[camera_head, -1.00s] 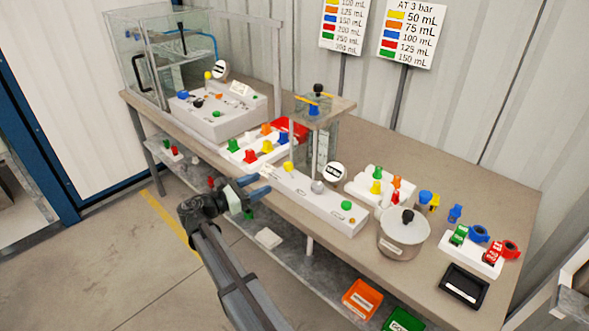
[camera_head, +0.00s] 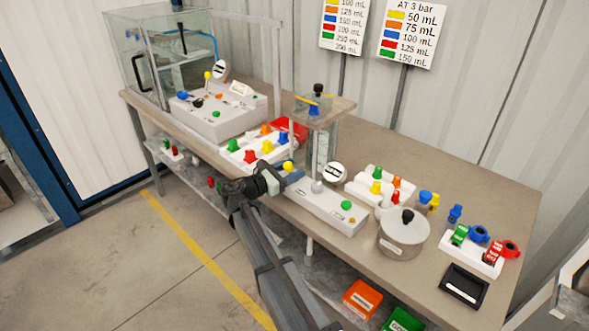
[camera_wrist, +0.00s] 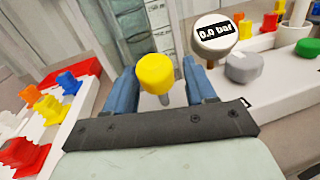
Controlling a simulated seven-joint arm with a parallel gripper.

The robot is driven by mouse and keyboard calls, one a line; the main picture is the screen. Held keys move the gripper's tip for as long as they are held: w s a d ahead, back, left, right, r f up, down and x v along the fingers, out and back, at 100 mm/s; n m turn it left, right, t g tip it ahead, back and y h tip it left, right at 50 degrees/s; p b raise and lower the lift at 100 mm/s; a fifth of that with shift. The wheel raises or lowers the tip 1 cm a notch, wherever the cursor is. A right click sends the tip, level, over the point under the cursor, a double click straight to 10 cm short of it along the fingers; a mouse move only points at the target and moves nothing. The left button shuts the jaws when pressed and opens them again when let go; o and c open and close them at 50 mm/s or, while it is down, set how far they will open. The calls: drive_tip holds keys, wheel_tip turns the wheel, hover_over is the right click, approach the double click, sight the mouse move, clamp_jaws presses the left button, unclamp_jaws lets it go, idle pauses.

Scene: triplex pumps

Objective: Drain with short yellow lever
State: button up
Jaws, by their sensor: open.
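A short yellow lever (camera_head: 288,166) with a round knob stands on the left end of a white control box (camera_head: 325,207) at the table's front edge. My gripper (camera_head: 290,177) is at that end of the box. In the wrist view, the yellow knob (camera_wrist: 156,74) and its thin metal stem show between my two blue fingers (camera_wrist: 160,88). The fingers are open, with a gap on each side of the knob, and I cannot tell any contact. A round gauge (camera_wrist: 214,35) reading 0.0 bar stands to the right of the lever.
A grey knob (camera_wrist: 243,67) and a green knob (camera_head: 346,205) sit further right on the same box. A white tray of coloured pieces (camera_head: 262,151) lies to the left. A clear column (camera_head: 322,150) stands behind the lever. A lidded pot (camera_head: 402,236) is at right.

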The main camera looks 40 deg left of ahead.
drive_tip(key=shift+w+d, duration=0.1)
drive_tip(key=shift+w, duration=0.6)
clamp_jaws()
